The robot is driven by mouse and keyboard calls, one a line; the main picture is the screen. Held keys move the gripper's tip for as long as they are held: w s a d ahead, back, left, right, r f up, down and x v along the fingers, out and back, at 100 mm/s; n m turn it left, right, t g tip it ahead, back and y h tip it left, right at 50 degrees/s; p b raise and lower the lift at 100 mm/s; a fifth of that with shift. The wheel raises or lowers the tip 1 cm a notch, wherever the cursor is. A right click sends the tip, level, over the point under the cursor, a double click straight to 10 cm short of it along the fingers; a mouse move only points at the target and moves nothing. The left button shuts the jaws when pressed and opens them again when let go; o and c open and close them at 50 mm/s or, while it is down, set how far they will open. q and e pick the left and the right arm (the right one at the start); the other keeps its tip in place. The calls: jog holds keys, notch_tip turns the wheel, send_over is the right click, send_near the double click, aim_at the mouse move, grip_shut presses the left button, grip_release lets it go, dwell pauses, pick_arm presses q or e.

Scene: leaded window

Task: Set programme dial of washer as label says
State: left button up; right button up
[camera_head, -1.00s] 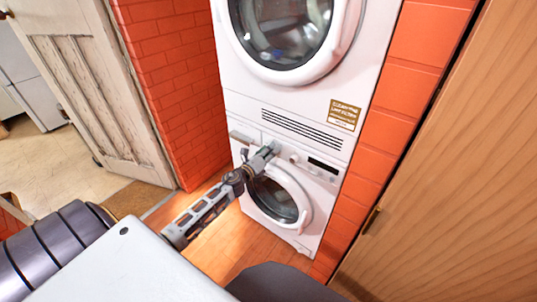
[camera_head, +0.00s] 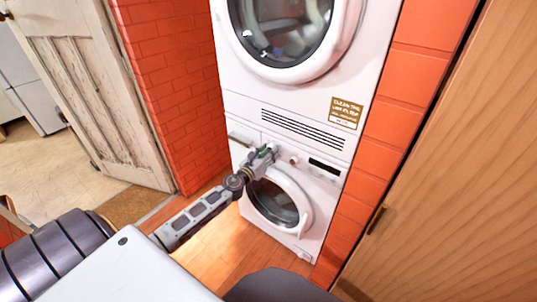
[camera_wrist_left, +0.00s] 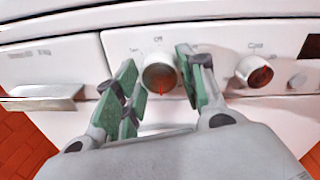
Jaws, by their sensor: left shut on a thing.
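The white washer (camera_head: 308,246) stands below a dryer, its control strip above a round door. In the left wrist view, a round dial (camera_wrist_left: 159,76) with a red pointer mark sits between my fingers, with small lettering above it that seems to read "Off". My left gripper (camera_wrist_left: 160,68) is shut on this dial, one green-padded finger on each side. In the head view my left gripper (camera_head: 264,154) covers the dial. A second knob (camera_wrist_left: 254,71) with a red mark stands clear to the right, under lettering like "Cycle". My right gripper is not in view.
A gold label (camera_head: 346,112) on the dryer (camera_head: 330,85) seems to read "clean the lint filter". The detergent drawer (camera_wrist_left: 45,98) is left of the dial. Red brick walls flank the machines. A wooden cabinet door (camera_head: 450,180) is at the right.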

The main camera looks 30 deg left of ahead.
pick_arm(q)
jog(key=shift+f, duration=0.15)
jog(key=o, duration=1)
jog(key=shift+s, duration=0.2)
jog(key=shift+s, duration=5.85)
